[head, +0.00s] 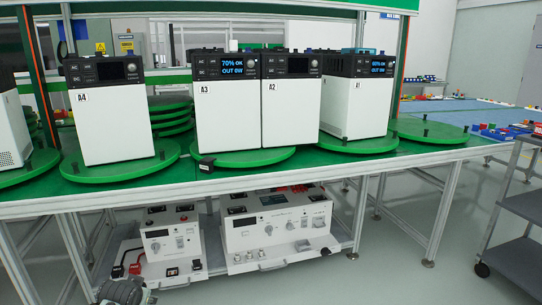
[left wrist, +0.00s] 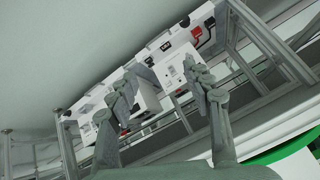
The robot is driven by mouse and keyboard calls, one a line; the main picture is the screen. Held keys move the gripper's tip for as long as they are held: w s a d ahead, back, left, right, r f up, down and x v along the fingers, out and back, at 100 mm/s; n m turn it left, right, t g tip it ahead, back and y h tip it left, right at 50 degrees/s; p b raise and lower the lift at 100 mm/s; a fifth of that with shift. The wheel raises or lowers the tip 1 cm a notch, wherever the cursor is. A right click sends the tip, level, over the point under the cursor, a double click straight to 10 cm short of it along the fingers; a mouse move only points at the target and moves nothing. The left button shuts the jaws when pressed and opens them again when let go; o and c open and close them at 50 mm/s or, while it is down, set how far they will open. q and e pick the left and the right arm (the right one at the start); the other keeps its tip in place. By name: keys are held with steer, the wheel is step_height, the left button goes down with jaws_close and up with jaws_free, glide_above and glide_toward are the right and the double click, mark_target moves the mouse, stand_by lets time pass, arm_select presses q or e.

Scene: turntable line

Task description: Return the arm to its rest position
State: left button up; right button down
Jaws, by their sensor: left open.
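My left gripper (left wrist: 163,84) shows in the left wrist view with its two grey fingers spread wide apart. Nothing is held between them. Behind the fingers are white instrument boxes on the lower shelf, seen tilted. In the head view only a grey part of my left arm shows at the bottom left edge, in front of the lower shelf and below the table top. My right arm and right gripper are not in view.
A green-topped table (head: 330,163) carries round green turntables (head: 122,172) with white power units A4 (head: 115,120), A3 (head: 228,115), A2 (head: 290,115) and A1 (head: 355,108). White instruments (head: 278,230) stand on its lower shelf. A grey cart (head: 515,250) is at right. Floor between is clear.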

arm_select(q)
steer(key=s+d+f+g, duration=0.1)
steer(key=s+d+f, duration=0.2)
steer(key=s+f, duration=0.3)
steer(key=s+d+f+g+h, duration=0.1)
steer(key=s+f, duration=0.6)
steer(key=s, duration=1)
steer(key=s+d+f+g, duration=0.3)
steer(key=s+d+f, duration=0.2)
steer(key=s, duration=0.7)
steer(key=shift+s+d+f+h, duration=0.2)
steer(key=shift+f+h, duration=0.2)
steer(key=shift+f, duration=0.5)
steer(key=shift+w+a, duration=0.1)
